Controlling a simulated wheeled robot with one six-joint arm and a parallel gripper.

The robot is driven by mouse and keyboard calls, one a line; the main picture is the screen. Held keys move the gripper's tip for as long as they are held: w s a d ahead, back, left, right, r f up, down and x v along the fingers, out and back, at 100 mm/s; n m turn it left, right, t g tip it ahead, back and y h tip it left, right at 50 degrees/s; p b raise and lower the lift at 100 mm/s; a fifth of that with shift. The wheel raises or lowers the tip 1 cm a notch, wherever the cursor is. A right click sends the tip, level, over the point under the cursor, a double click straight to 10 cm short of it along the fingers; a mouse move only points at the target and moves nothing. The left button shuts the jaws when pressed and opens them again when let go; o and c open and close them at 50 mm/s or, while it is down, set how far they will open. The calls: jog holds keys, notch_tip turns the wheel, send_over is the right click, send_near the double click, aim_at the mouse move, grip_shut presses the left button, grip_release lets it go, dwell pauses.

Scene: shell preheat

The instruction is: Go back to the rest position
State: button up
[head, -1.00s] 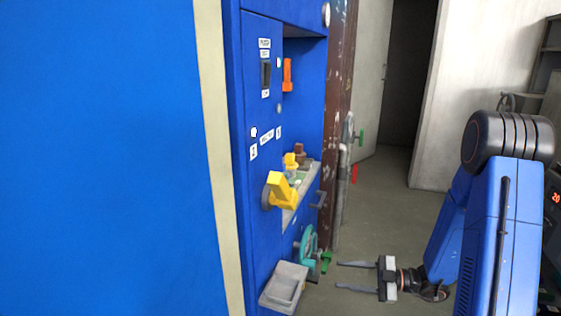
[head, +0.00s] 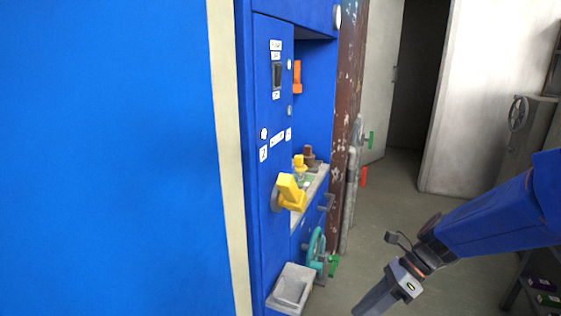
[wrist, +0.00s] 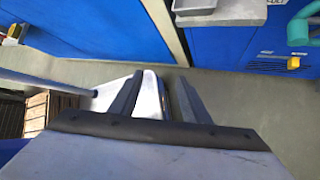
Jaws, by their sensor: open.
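My gripper (head: 372,302) is at the lower right of the head view, angled down and to the left, apart from the blue machine panel (head: 272,120). In the wrist view my gripper (wrist: 158,90) shows two dark fingers with a gap between them and nothing held. The fingers are over the grey floor, clear of the blue cabinet. My blue arm runs off the right edge of the head view.
The panel has a yellow handle (head: 291,192), a teal handwheel (head: 316,246) and a grey tray (head: 292,288) jutting out low down. A pipe with a green-handled valve (head: 371,140) stands behind. Grey floor (head: 400,215) lies open between the panel and my arm.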

jog(key=s+d+r+n+t+h, duration=0.3)
jog(key=s+d+r+n+h, duration=0.1)
jog(key=n, duration=0.7)
jog(key=s+d+r+n+t+h, duration=0.3)
jog(key=d+r+n+t+h, duration=0.1)
jog(key=n, duration=0.8)
jog(key=shift+s+d+r+h, duration=0.35)
jog(key=shift+d+r, duration=0.1)
jog(key=shift+d, duration=0.4)
jog(key=shift+c, duration=0.3)
